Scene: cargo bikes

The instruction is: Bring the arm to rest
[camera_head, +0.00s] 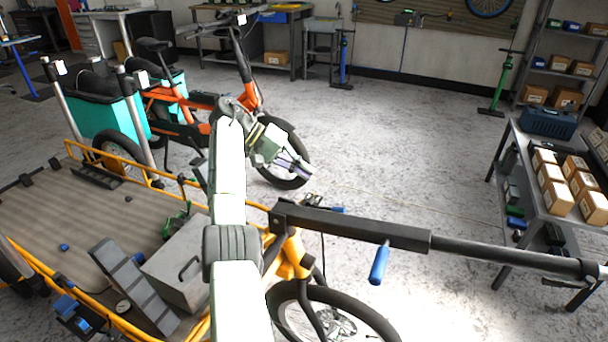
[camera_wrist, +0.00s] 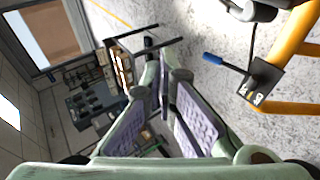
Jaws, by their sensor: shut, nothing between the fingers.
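My arm reaches forward and up through the middle of the head view, over the yellow cargo bike. My gripper (camera_head: 300,168) is at its far end, in the air in front of the orange bike's front wheel (camera_head: 285,155). In the wrist view my gripper (camera_wrist: 165,65) shows its two padded fingers meeting at the tips. It is shut with nothing between the fingers.
The yellow cargo bike's deck (camera_head: 110,220) holds a grey box (camera_head: 185,262). A dark bar with a blue handle (camera_head: 379,264) crosses the front right. A bench with cartons (camera_head: 556,196) stands at right. The floor between (camera_head: 410,150) is mostly clear.

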